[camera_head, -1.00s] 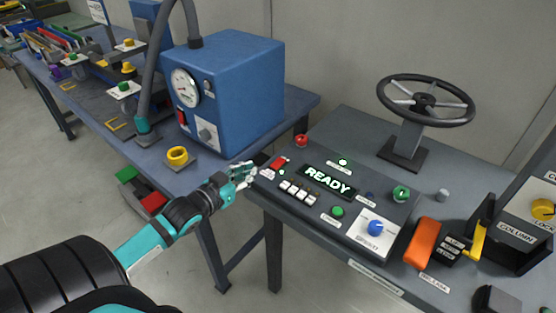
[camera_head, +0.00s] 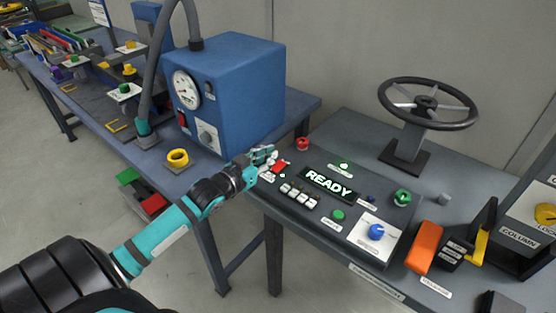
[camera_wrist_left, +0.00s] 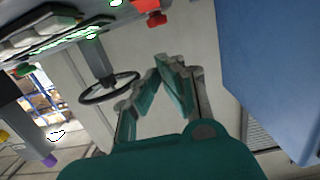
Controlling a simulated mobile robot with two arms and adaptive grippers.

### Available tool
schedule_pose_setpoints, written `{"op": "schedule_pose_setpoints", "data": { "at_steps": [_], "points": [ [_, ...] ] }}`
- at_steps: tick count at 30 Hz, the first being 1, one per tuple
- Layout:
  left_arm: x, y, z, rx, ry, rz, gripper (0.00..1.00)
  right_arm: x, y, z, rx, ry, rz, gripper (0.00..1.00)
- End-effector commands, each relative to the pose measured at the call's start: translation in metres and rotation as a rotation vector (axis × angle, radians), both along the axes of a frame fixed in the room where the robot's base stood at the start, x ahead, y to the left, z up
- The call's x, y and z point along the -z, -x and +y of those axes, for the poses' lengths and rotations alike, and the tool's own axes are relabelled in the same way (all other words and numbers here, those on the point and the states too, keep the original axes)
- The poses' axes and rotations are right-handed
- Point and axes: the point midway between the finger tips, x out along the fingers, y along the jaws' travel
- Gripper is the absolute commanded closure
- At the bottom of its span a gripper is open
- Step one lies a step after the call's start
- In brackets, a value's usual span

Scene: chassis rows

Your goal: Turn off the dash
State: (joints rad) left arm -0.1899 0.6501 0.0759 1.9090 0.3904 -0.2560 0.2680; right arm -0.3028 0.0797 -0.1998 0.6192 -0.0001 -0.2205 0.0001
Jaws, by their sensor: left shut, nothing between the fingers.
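The dash is a dark sloped console (camera_head: 300,220) on the right bench. Its display (camera_head: 328,184) is lit and reads READY. A red rocker switch (camera_head: 279,166) sits at the console's left end, with a small green light beside it. My left gripper (camera_head: 268,152) is shut and empty, just left of the red switch and slightly above it; I cannot tell if they touch. In the left wrist view my left gripper (camera_wrist_left: 165,62) has its fingertips close together, with the console's underside-like tilted edge at the upper left. My right gripper is not in view.
A steering wheel (camera_head: 428,103) stands behind the console. A red knob (camera_head: 302,144), green knob (camera_head: 402,197) and blue dial (camera_head: 376,232) are on or near it. An orange lever (camera_head: 424,247) is at right. A blue machine (camera_head: 235,95) stands close behind my left arm.

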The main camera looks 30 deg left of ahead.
Motion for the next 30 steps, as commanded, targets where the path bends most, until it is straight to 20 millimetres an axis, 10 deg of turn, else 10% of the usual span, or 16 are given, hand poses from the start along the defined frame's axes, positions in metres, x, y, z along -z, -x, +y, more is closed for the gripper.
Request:
{"op": "schedule_pose_setpoints", "data": {
  "at_steps": [5,13,30],
  "points": [
    [0.002,-0.037,-0.003,-0.001,0.0,-0.002,1.0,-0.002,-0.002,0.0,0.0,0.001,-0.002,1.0],
    [0.04,-0.039,-0.003,0.0,0.0,0.002,1.0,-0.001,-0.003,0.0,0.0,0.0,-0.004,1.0],
    [0.041,-0.041,-0.003,0.0,-0.003,0.032,1.0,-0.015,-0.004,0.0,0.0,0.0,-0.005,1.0]
  ]
}}
